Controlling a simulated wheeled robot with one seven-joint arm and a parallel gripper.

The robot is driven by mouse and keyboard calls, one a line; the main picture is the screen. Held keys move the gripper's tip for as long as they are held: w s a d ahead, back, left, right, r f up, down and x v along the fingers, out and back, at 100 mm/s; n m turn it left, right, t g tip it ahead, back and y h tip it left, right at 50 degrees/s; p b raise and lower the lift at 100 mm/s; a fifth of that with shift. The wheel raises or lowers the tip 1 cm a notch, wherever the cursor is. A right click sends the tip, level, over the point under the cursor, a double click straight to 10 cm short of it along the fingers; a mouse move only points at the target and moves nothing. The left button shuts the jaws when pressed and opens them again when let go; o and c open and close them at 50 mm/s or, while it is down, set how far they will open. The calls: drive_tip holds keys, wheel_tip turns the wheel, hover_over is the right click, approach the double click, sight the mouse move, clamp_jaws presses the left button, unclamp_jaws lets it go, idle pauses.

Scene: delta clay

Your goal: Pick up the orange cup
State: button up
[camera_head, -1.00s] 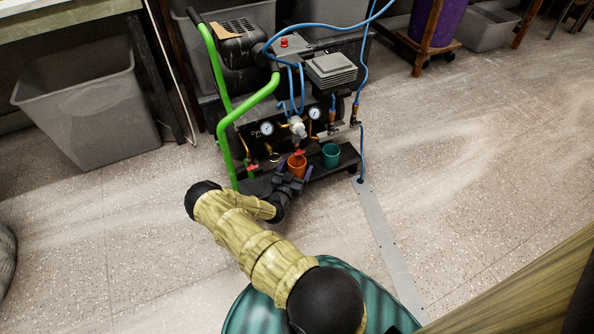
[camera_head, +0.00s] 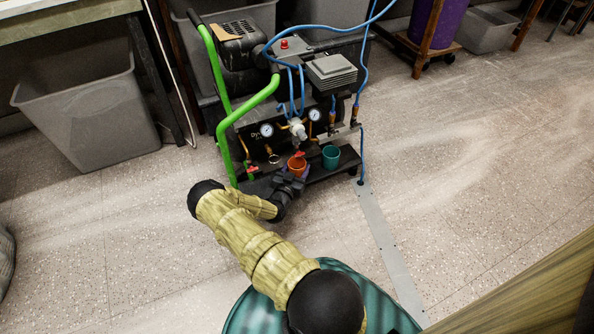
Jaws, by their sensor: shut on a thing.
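The orange cup (camera_head: 297,166) stands upright on the low black shelf at the front of the compressor cart. My gripper (camera_head: 292,178) reaches it from the near side, with its fingers around the lower part of the cup. The gripper is shut on the cup. The fingers and wrist hide the cup's lower front, so I cannot tell whether its base touches the shelf.
A teal cup (camera_head: 331,156) stands close by on the right of the same shelf (camera_head: 343,168). The compressor cart (camera_head: 290,100) has gauges, a red valve handle just above the orange cup, blue hoses and a green handle (camera_head: 222,125) at left. Open floor lies to the right.

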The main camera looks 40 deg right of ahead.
drive_tip(key=shift+r+p, duration=0.4)
drive_tip(key=shift+r, duration=0.05)
drive_tip(key=p+v, duration=0.3)
drive_tip(key=v, duration=1.5)
drive_tip(key=shift+p, duration=0.35)
drive_tip(key=a+r+n+t+y+p, duration=0.2)
drive_tip(key=a+r+p, duration=0.4)
drive_tip(key=r+p, duration=1.8)
drive_tip(key=w+a+r+n+t+y+p, duration=0.1)
drive_tip(key=a+r+p, duration=0.4)
drive_tip(key=r+p, duration=2)
drive_tip(key=w+a+r+n+t+y+p, duration=0.1)
drive_tip(key=a+r+n+t+y+p, duration=0.2)
drive_tip(key=r+p, duration=2.2)
drive_tip(key=a+r+t+y, duration=0.1)
drive_tip(key=a+r, duration=0.2)
drive_tip(key=r, duration=1.1)
drive_tip(key=shift+a+r, duration=0.3)
drive_tip(key=shift+a, duration=0.05)
drive_tip(key=shift+w+n, duration=0.15)
drive_tip(key=shift+n, duration=0.15)
